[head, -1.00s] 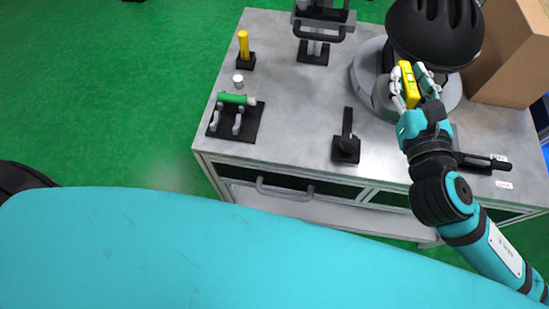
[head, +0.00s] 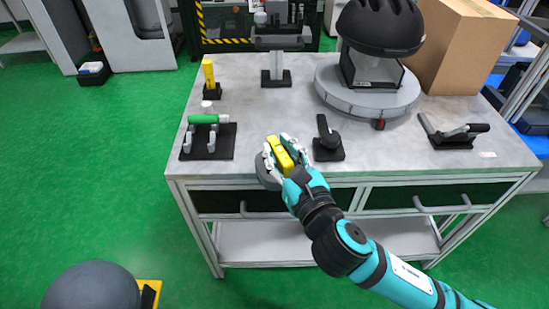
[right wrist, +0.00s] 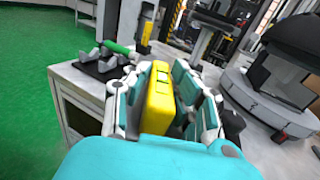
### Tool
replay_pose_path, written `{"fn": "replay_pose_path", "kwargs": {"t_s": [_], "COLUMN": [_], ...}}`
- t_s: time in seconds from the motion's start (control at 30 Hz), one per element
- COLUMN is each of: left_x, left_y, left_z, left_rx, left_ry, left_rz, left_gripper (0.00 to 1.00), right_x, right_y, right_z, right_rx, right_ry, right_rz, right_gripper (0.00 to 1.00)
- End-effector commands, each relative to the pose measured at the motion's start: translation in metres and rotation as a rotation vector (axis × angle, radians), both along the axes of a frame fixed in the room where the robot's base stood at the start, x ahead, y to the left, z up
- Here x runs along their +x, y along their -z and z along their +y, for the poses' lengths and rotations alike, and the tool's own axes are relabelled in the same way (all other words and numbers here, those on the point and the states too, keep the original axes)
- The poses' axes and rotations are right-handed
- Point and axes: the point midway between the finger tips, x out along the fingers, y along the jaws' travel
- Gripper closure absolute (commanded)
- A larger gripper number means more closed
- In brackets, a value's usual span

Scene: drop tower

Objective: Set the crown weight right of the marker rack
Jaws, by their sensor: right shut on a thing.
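The marker rack (head: 222,152) is a black base with grey cradles holding a green marker (head: 208,118), on the table's left part. My right gripper (head: 284,152) is shut on a yellow block, which I take for the crown weight (head: 281,155). A grey round part shows under the fingers at the table's front edge. The gripper is right of the rack. I cannot tell whether the weight touches the table. In the right wrist view the yellow block (right wrist: 158,98) stands between the fingers, with the rack (right wrist: 98,66) beyond on the left. My left gripper is not in view.
A black lever fixture (head: 328,145) stands close right of the gripper. A black helmet form (head: 382,28) on a round grey base (head: 366,98), a cardboard box (head: 458,45) and a black clamp (head: 450,135) are further right. The table (head: 255,115) is clear behind the gripper.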

Motion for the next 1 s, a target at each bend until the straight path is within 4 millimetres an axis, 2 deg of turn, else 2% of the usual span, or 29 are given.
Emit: {"fn": "replay_pose_path", "kwargs": {"t_s": [0.1,0.5,0.63,0.77,0.87,1.0], "left_x": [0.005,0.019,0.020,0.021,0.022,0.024], "left_y": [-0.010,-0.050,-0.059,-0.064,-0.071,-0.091], "left_z": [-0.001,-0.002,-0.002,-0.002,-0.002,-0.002], "left_rx": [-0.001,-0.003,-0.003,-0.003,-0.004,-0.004], "left_ry": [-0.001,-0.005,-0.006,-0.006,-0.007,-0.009], "left_rz": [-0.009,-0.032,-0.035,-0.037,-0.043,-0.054], "left_gripper": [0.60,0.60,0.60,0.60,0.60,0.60], "right_x": [0.029,0.114,0.129,0.134,0.134,0.134], "right_y": [-0.002,0.007,0.008,0.009,0.016,0.032], "right_z": [0.004,0.016,0.019,0.020,0.020,0.020], "right_rx": [0.004,0.005,0.004,0.003,0.005,0.005], "right_ry": [0.002,0.001,0.000,-0.001,-0.001,-0.001], "right_rz": [-0.011,-0.009,-0.009,-0.008,-0.007,-0.004], "right_gripper": [1.00,1.00,1.00,1.00,1.00,1.00]}}
